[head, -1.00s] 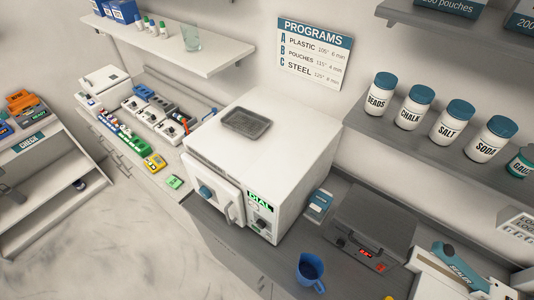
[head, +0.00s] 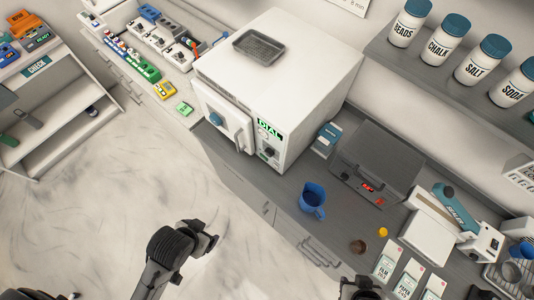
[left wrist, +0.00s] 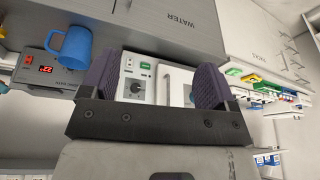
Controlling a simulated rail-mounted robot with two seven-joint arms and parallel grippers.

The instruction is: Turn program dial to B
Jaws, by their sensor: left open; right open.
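My left gripper (head: 208,239) is in front of the sterilizer, open, empty and apart from the dial. My right gripper (head: 362,288) is at the bottom edge of the head view, partly cut off and open, with nothing seen in it.
A blue mug (head: 312,197) stands on the grey counter right of the sterilizer. A tray (head: 259,46) lies on the sterilizer. The floor in front is clear.

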